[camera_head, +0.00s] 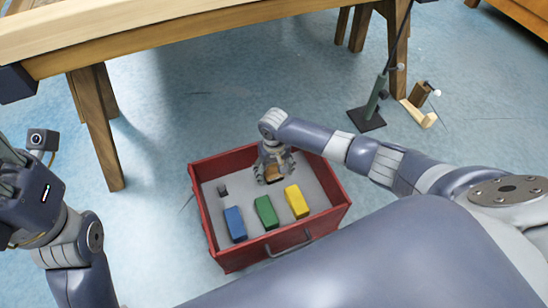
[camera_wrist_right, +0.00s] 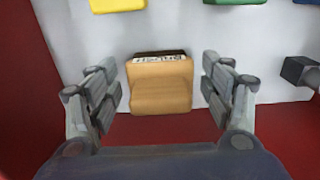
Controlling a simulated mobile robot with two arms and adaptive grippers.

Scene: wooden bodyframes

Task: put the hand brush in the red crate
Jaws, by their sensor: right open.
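The red crate (camera_head: 283,238) stands on the floor in front of me, and its pale inner floor shows. The hand brush (camera_wrist_right: 160,82), tan with a dark strip and a label, is inside the crate near its far wall. In the head view the brush (camera_head: 276,172) is partly hidden by my right gripper (camera_head: 271,176). My right gripper (camera_wrist_right: 160,95) is open, reaching down into the crate, with one finger on each side of the brush and a visible gap to both sides. My left gripper (camera_head: 12,190) is at the left edge, partly cut off; its jaws are unclear.
Inside the crate are a blue block (camera_head: 235,224), a green block (camera_head: 266,212), a yellow block (camera_head: 297,202) and a small dark piece (camera_head: 222,190). A wooden table (camera_head: 150,30) stands behind. A dark stand (camera_head: 368,118) is on the floor at the back right.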

